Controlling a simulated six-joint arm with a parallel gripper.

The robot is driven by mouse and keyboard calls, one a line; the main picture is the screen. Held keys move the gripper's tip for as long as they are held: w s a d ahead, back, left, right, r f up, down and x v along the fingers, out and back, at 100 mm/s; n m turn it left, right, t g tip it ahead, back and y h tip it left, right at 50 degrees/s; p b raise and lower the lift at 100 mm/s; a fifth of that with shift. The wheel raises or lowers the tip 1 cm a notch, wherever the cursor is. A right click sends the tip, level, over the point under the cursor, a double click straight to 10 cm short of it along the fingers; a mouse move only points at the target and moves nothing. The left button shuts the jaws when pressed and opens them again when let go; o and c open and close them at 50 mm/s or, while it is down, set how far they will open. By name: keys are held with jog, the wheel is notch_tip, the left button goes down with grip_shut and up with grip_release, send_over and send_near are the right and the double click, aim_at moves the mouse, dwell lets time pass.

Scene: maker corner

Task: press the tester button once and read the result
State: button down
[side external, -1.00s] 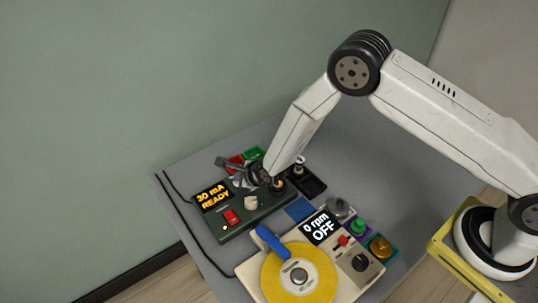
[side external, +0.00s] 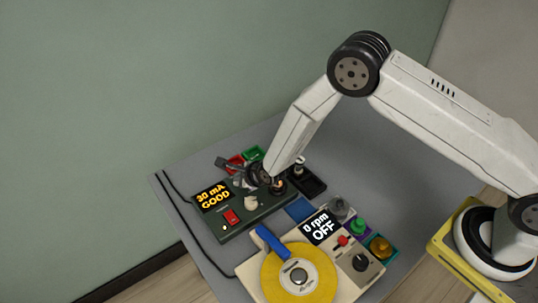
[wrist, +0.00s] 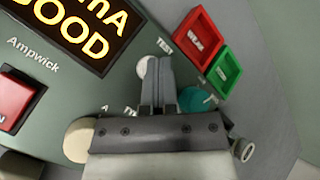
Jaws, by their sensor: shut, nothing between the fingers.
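The tester (side external: 250,218) is a dark green box with a lit display (side external: 213,197) that reads "30 mA GOOD"; part of this display (wrist: 75,30) shows in the wrist view. A pale round button (wrist: 146,68) sits by the word TEST. My gripper (wrist: 163,62) is shut and empty, its fingertips at this button and partly covering it. I cannot tell whether they touch it. In the side external view my gripper (side external: 240,181) is low over the tester's far edge and hides the button there.
A red tray (wrist: 205,22) and a green tray (wrist: 224,72) stand just past the tester. A red switch (side external: 232,216) and a cream knob (side external: 251,202) are on its panel.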

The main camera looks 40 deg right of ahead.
jog(key=shift+r, duration=0.7)
jog(key=shift+r, duration=0.15)
jog(key=shift+r, duration=2.4)
jog(key=s+d+r+n+g+h, duration=0.1)
jog(key=s+d+r+n+g, duration=0.2)
jog(key=s+d+r+n, duration=0.9)
jog(key=s+d+r+n+g, duration=0.1)
jog(key=s+d+n, duration=0.2)
jog(key=s+n, duration=0.3)
jog(key=s+d+r+n+g+h, duration=0.1)
jog(key=s+d+n+g, duration=0.1)
jog(key=s+n, duration=0.4)
jog(key=shift+s+d+r+n, duration=0.35)
jog(key=shift+s+d, duration=0.25)
jog(key=shift+s, duration=0.25)
